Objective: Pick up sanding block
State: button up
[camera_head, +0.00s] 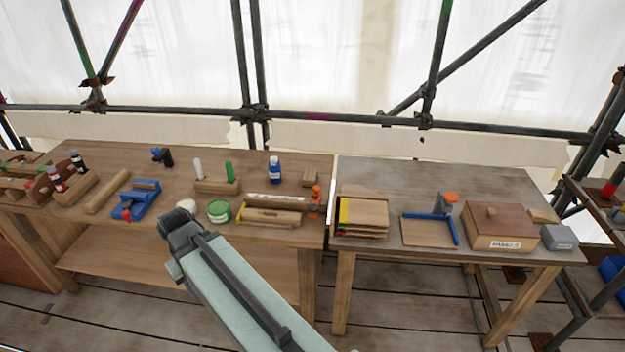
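I cannot tell for sure which thing is the sanding block. A small wooden block (309,177) lies near the back right of the left bench. A grey block (558,237) with a pale label lies at the right end of the right bench, and a light wooden block (543,215) lies just behind it. My arm reaches up from the bottom edge to a dark joint in front of the left bench. No gripper fingers show. My arm is apart from all three blocks in the picture.
The left bench (120,155) holds a blue vise (137,200), a green tin (219,211), a blue bottle (274,170) and wooden holders. Scaffold poles stand behind.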

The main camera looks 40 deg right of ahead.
aim_at(310, 174)
jog(key=z, duration=0.1)
jog(key=i, duration=1)
jog(key=u, duration=0.1)
